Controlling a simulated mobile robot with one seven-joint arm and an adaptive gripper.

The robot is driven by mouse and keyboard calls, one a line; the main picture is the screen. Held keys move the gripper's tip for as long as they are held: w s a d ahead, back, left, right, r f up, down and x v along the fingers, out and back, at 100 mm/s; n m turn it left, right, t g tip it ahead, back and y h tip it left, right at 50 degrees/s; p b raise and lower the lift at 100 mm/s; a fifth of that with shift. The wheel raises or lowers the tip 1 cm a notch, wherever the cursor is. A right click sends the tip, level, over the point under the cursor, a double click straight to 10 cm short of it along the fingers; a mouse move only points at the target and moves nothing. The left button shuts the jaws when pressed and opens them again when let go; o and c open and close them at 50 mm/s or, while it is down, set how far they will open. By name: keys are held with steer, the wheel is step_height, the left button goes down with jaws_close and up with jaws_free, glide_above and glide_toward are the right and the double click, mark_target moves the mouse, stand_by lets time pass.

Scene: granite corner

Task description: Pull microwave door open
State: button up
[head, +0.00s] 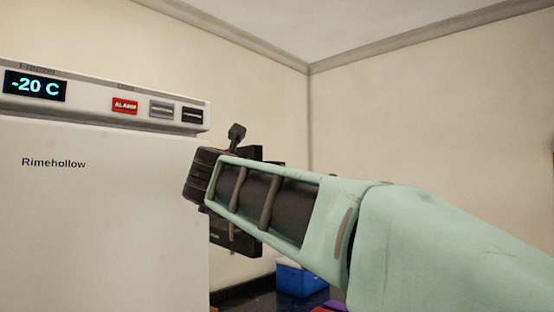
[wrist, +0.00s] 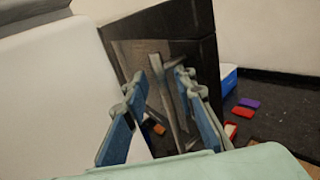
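A dark microwave (wrist: 190,30) stands beyond my gripper in the wrist view, with a grey front panel facing me. A grey bar-like handle (wrist: 167,85) runs up and down across that front. My gripper (wrist: 169,66) is open, with one blue-padded finger on each side of the handle. I cannot tell whether either finger touches the bar. The door looks shut, though the fingers hide part of its edge. In the head view my green arm and black wrist hide the fingertips and most of the dark shape (head: 245,244) behind them.
A white freezer (head: 100,220) with a display and buttons stands close on the left; its white side also fills the wrist view's left (wrist: 50,100). A blue-and-white box (head: 298,279) and red and purple items (wrist: 249,102) lie on the dark surface at right.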

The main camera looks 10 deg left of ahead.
step_height(320, 180, up, 7)
steer(key=shift+r, duration=0.2)
steer(key=shift+a, duration=0.1)
steer(key=shift+g+h, duration=0.5)
steer(key=shift+h, duration=0.1)
steer(key=f, duration=0.5)
steer(key=shift+w+d+f, duration=0.3)
steer(key=shift+f, duration=0.1)
steer(key=s+a+f, duration=0.1)
steer(key=s+a, duration=0.4)
steer(key=s, duration=0.5)
steer(key=shift+a+f+b, duration=0.15)
steer(key=shift+a+b, duration=0.1)
steer(key=shift+b, duration=0.05)
steer(key=shift+s, duration=0.1)
